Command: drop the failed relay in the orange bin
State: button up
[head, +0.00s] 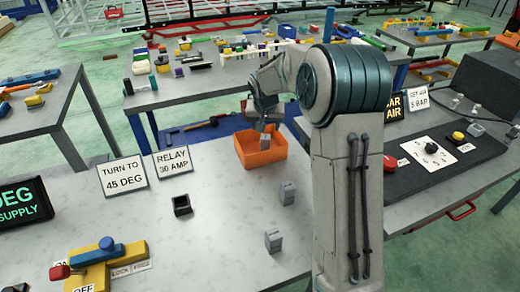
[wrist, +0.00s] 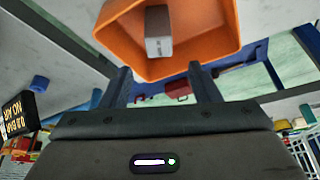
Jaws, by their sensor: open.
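The orange bin (head: 243,158) stands at the back of the grey table, and its inside shows in the wrist view (wrist: 215,25). A grey relay (wrist: 159,32) shows against the inside of the bin in the wrist view, beyond my fingertips. I cannot tell whether it rests on the bin's floor or is still above it. My gripper (wrist: 160,78) is open, with its two fingers apart and nothing between them. In the head view my gripper (head: 266,122) is over the bin, partly hidden by my arm.
Two more grey relays stand on the table, one farther back (head: 288,193) and one nearer (head: 273,241). A black socket (head: 182,205) sits left of them. A "RELAY 30 AMP" sign (head: 173,162) and a yellow valve (head: 95,268) are at left. A dark control panel (head: 440,155) is at right.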

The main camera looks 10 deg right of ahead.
jog(key=b+v, duration=0.1)
jog(key=v, duration=1)
jog(key=shift+s, duration=0.2)
jog(key=shift+s+a+r, duration=0.1)
jog(key=shift+r, duration=0.05)
jog(key=s+f+n, duration=0.1)
jog(key=s+f, duration=0.1)
jog(key=s, duration=1.4)
jog(key=s+d+f+n+g+y, duration=0.1)
jog(key=s+f, duration=0.2)
jog(key=s, duration=1.3)
jog(key=shift+s+n, duration=0.4)
jog(key=shift+d, duration=0.1)
